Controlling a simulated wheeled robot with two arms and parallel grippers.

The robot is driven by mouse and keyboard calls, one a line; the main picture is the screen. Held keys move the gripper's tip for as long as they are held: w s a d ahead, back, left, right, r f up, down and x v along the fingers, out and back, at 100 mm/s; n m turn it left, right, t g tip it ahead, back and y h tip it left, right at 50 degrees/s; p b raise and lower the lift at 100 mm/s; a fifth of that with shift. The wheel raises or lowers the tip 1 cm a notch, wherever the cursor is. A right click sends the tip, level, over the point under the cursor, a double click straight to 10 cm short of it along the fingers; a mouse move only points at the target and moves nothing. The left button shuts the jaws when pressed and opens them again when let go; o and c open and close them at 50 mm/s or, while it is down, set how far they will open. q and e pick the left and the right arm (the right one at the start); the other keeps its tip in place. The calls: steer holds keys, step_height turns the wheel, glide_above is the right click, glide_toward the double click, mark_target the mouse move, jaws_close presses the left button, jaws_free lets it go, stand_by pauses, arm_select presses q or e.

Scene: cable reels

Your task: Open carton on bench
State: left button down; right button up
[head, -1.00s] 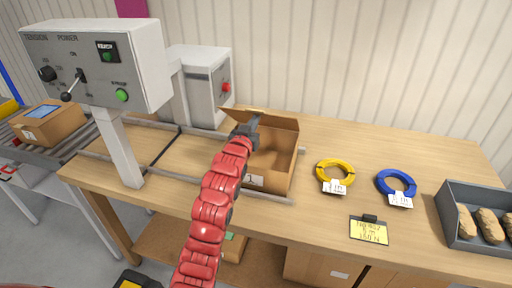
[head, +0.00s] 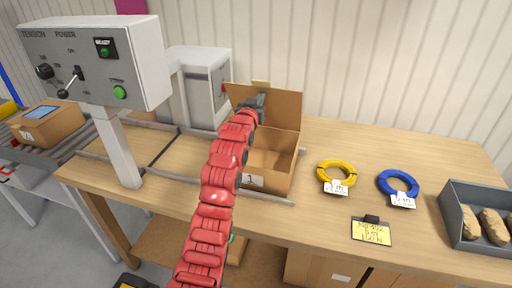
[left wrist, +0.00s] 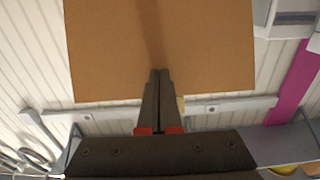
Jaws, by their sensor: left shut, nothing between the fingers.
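The brown carton (head: 279,143) stands on the wooden bench (head: 340,212), and its inside shows from above. Its back flap (head: 285,103) stands up nearly vertical, with a small tan tab on top. My left gripper (head: 259,102) is shut and empty in front of that flap, over the carton's opening. In the left wrist view the shut fingertips (left wrist: 158,73) lie against or close to the brown flap (left wrist: 200,45); I cannot tell if they touch. My red arm hides the carton's left side. My right gripper is not in view.
A control box (head: 95,65) on a post stands left of the carton, with a grey machine (head: 203,85) behind. Yellow (head: 336,173) and blue (head: 398,184) cable coils, a yellow note (head: 371,231) and a grey bin (head: 455,222) lie right. Bench between them is clear.

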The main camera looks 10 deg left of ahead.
mark_target(262, 91)
arm_select(q)
steer(key=shift+w+r+b, duration=0.2)
steer(key=shift+w+b, duration=0.15)
steer(key=shift+w, duration=0.35)
steer(key=shift+w+r+b, duration=0.2)
steer(key=shift+w+b, duration=0.15)
steer(key=shift+w, duration=0.65)
steer(key=shift+w+r+b, duration=0.2)
steer(key=shift+w+b, duration=0.1)
steer(key=shift+w, duration=0.05)
steer(key=w+b, duration=0.1)
steer(key=w, duration=0.1)
steer(key=w+r+b, duration=0.1)
steer(key=w, duration=0.2)
steer(key=shift+d+r, duration=0.15)
steer(key=shift+s, duration=0.1)
